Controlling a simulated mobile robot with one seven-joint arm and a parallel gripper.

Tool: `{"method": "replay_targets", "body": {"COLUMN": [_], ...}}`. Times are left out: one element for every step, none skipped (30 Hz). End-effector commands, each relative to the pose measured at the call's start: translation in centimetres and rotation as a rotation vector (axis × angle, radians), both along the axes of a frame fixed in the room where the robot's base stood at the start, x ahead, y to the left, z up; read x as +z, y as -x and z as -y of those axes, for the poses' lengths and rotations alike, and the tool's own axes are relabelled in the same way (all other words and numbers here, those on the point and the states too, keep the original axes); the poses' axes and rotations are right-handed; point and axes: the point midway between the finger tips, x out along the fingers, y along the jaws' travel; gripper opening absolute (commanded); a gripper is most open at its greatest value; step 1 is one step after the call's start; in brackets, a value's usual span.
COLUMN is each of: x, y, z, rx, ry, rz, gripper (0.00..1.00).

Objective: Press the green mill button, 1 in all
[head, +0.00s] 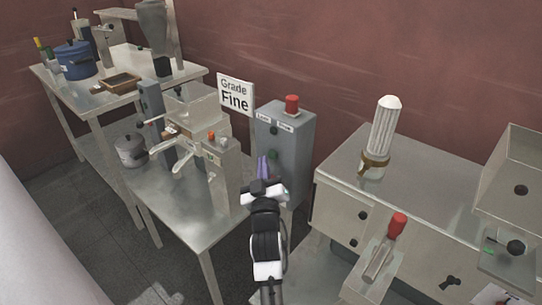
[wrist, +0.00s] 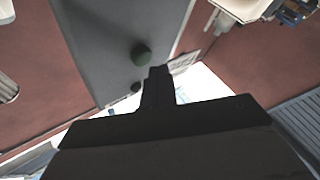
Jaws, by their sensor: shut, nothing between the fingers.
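The grey mill cabinet (head: 289,138) stands at the centre, with a red knob on top. The green mill button (head: 275,154) is on its front face, partly behind my gripper. In the wrist view it is a dark green round button (wrist: 141,54) on the grey face (wrist: 100,40). My gripper (head: 263,168) is in front of the cabinet, with its fingers toward it. In the wrist view the closed fingertips (wrist: 160,72) are empty and lie just right of and below the button in the picture. I cannot tell whether they touch the cabinet.
A sign reading "Grade Fine" (head: 235,95) stands left of the cabinet. A steel bench machine (head: 205,160) with handles stands to the left. A counter (head: 337,190) with a white ribbed cylinder (head: 382,135) and a red-topped handle (head: 396,225) is to the right.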

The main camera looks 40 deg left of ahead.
Motion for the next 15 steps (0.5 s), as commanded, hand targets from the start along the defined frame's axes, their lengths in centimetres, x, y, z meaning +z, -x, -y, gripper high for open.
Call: {"method": "replay_targets", "body": {"x": [0.0,0.0,0.0,0.01,0.03,0.06,0.09,0.13,0.15,0.17,0.17,0.18,0.15,0.12,0.06], "y": [0.0,0.0,0.0,-0.01,-0.03,-0.1,-0.17,-0.27,-0.41,-0.53,-0.63,-0.76,-0.83,-0.88,-0.9], "z": [0.0,0.0,0.0,0.0,0.0,0.01,0.03,0.04,0.07,0.07,0.08,0.09,0.11,0.11,0.1], "rx": [0.0,0.0,0.0,0.0,0.0,0.0,0.0,-0.001,-0.002,-0.002,-0.001,-0.001,-0.001,-0.001,-0.001], "ry": [0.0,0.0,0.0,0.0,0.0,0.0,0.0,0.0,0.001,0.001,0.0,0.0,0.0,0.0,0.0], "rz": [0.0,0.0,0.0,0.0,0.0,0.0,-0.001,-0.001,0.0,0.0,-0.001,-0.001,-0.001,-0.001,-0.001], "gripper": [0.0,0.0,0.0,0.0,0.0,0.0,0.0,0.0,0.0,0.0,0.0,0.0,0.0,0.0,0.0]}}
